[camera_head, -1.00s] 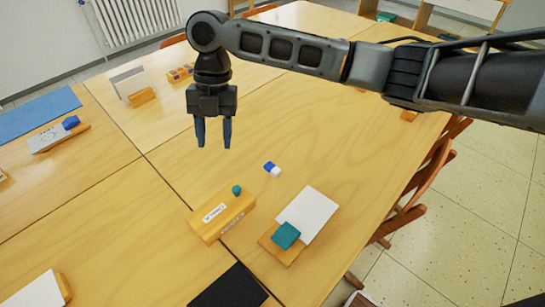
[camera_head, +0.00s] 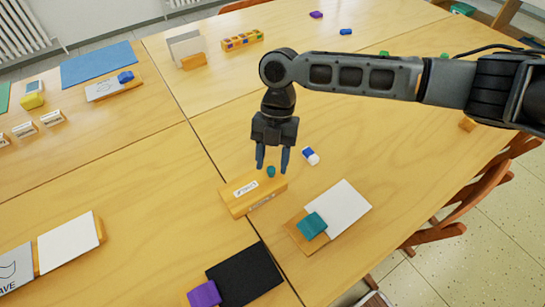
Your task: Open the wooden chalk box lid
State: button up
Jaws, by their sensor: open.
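The wooden chalk box (camera_head: 253,195) sits on the table with a white label on its top. A small teal knob (camera_head: 271,171) stands on the top near its far right edge. The lid appears shut. My gripper (camera_head: 272,166) is open and points down, with its two dark blue fingers apart. In this view the knob shows between the fingertips; whether the fingers are level with it or above it, I cannot tell.
A blue and white eraser (camera_head: 311,156) lies just right of the box. A wooden block with a teal piece (camera_head: 313,225) and a white sheet (camera_head: 343,207) lies to the lower right. A black sheet (camera_head: 245,276) with a purple block (camera_head: 204,294) lies in front.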

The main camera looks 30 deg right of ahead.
grip_shut()
dwell(0.4)
